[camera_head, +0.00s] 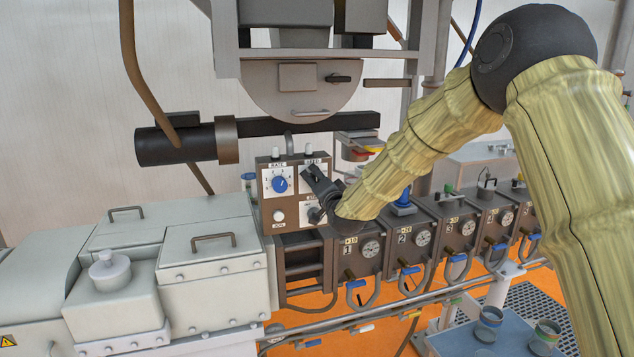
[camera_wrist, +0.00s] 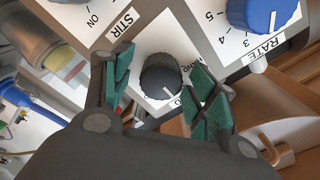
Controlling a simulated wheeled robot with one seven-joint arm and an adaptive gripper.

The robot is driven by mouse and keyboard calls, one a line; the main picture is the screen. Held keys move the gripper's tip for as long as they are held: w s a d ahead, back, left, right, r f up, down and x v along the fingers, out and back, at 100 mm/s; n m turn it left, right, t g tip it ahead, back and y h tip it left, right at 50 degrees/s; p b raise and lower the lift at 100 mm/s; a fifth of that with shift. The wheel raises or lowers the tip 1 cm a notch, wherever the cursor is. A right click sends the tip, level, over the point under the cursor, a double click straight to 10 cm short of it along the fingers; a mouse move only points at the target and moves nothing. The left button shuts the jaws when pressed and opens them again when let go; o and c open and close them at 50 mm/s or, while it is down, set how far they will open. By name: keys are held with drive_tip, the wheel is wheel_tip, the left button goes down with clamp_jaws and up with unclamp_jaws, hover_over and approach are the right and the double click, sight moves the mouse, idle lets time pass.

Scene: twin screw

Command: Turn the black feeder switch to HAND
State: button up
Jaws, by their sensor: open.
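The black switch knob (camera_wrist: 161,82) sits on a white plate in the wrist view. A white pointer line on it runs toward the lower right of that view. A label reading HAND (camera_wrist: 186,72) lies just right of the knob, partly covered by a finger. My gripper (camera_wrist: 163,66) is open, with one green-padded finger on each side of the knob. I see a gap at the left finger; the right finger is close, and contact cannot be told. In the head view my gripper (camera_head: 319,190) is at the control box (camera_head: 292,207) and hides most of the switch.
A row of numbered barrel modules (camera_head: 412,240) stands below my arm. A dark horizontal cylinder (camera_head: 176,146) is behind the box.

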drive_tip(key=c, duration=1)
drive_tip(key=shift+f+b, duration=0.1)
drive_tip(key=shift+b, duration=0.45)
drive_tip(key=n+b, duration=0.2)
drive_tip(key=b, duration=0.1)
drive_tip(key=shift+f, duration=0.2)
drive_tip(key=n+b, duration=0.3)
drive_tip(key=b, duration=0.1)
drive_tip(key=shift+a+b, duration=0.1)
drive_tip(key=shift+b, duration=0.3)
drive_tip(key=n+b, duration=0.5)
drive_tip(key=shift+r, duration=0.1)
drive_tip(key=shift+r+n+b, duration=0.15)
drive_tip(key=shift+n+b, duration=0.75)
drive_tip(key=shift+b, duration=0.05)
